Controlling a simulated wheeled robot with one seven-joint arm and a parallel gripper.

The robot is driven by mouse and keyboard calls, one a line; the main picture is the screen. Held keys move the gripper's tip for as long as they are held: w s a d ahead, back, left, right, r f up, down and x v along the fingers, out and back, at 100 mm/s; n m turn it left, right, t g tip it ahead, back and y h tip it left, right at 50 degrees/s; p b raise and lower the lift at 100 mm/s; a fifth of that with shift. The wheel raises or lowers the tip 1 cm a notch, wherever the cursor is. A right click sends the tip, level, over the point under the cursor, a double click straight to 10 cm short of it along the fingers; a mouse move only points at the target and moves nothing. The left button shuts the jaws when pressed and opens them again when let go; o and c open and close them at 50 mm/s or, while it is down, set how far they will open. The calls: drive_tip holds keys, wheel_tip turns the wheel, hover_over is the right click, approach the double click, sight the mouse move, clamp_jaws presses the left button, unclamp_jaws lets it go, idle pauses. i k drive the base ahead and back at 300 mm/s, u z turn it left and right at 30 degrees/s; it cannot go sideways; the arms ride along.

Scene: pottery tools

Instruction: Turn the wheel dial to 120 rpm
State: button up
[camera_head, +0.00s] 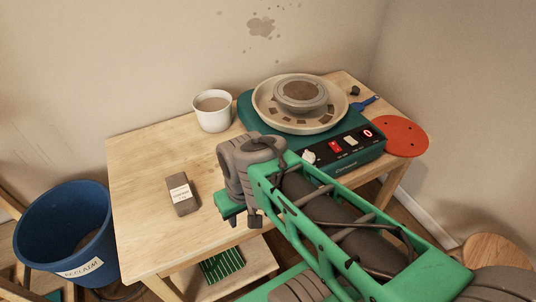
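The pottery wheel (262,122) has a green body and stands at the back right of the wooden table. A white knob (309,157) at the left end of its dark front panel looks like the dial. The small red display (367,133) at the panel's right end reads 0. The round wheel head (299,92) sits inside a pale splash pan (267,112). My gripper (243,218) is at the table's front edge, left of and nearer than the knob. My own arm hides most of it, so its fingers are unclear. It appears apart from the knob.
A red switch (335,146) and a pale switch (350,140) lie right of the knob. A white cup (212,112), a grey labelled block (182,195), a red disc (403,136) and a blue tool (364,104) are on the table. A blue bucket (62,235) stands left. The table's left is mostly clear.

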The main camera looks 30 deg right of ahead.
sight(309, 156)
drive_tip(key=u, duration=0.15)
drive_tip(key=k, duration=0.75)
drive_tip(key=z, duration=0.9)
drive_tip(key=i, duration=0.45)
drive_tip(key=u, duration=0.05)
